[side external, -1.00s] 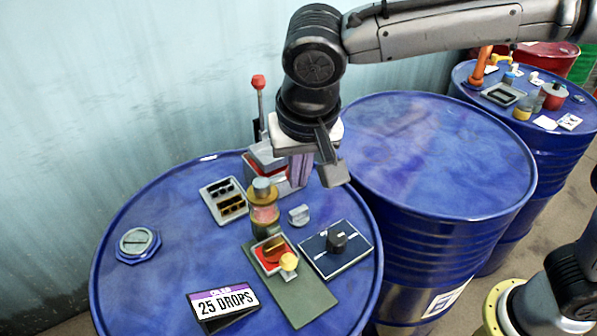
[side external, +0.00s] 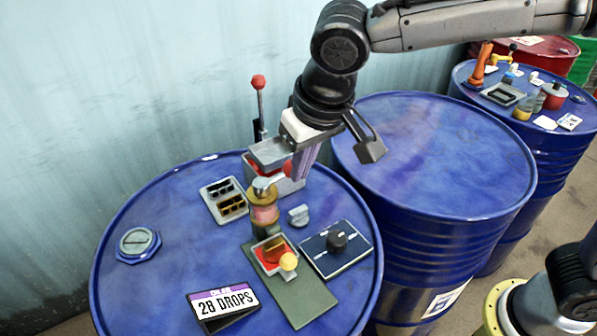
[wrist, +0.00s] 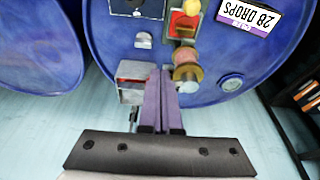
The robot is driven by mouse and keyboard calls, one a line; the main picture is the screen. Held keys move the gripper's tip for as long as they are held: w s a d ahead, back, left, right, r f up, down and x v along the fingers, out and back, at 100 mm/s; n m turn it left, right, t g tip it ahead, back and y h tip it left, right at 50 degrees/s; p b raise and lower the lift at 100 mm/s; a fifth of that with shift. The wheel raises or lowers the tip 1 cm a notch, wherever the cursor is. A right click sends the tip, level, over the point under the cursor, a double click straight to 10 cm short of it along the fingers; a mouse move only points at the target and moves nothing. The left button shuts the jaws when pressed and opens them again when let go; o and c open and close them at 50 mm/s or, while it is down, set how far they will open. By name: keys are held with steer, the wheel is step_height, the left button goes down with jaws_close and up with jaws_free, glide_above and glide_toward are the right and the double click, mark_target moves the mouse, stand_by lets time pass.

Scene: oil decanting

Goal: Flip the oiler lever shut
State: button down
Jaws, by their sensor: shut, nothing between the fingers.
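The oiler (side external: 264,210) stands upright on the blue drum, with brass collars, a reddish sight glass and a small silver lever (side external: 265,183) on top. The lever seems to lie over toward my fingers. My gripper (side external: 298,172) has purple fingers, shut and empty, pointing down just right of and behind the oiler's top. In the wrist view the fingertips (wrist: 160,74) are beside the oiler (wrist: 186,68); the lever tip is hard to make out there, and contact cannot be told. The counter (side external: 224,301) reads 28 DROPS.
A grey box with red parts (side external: 275,155) and a red-knobbed stick (side external: 258,85) stand behind the oiler. A second blue drum (side external: 430,150) stands right.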

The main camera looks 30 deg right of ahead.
steer(key=w+n, duration=0.1)
steer(key=w+d+n+y, duration=0.1)
steer(key=n, duration=0.1)
steer(key=w+n, duration=0.1)
steer(key=n, duration=0.1)
steer(key=shift+w+d+y, duration=0.15)
steer(key=shift+w+y, duration=0.1)
steer(key=shift+y, duration=0.05)
steer(key=shift+w+n, duration=0.15)
steer(key=shift+n, duration=0.15)
steer(key=shift+w, duration=0.35)
steer(key=s+d+r, duration=0.3)
steer(key=s+r, duration=0.2)
steer(key=r, duration=0.5)
steer(key=shift+s+d+r, duration=0.2)
steer(key=shift+s+d, duration=0.15)
steer(key=shift+s, duration=0.05)
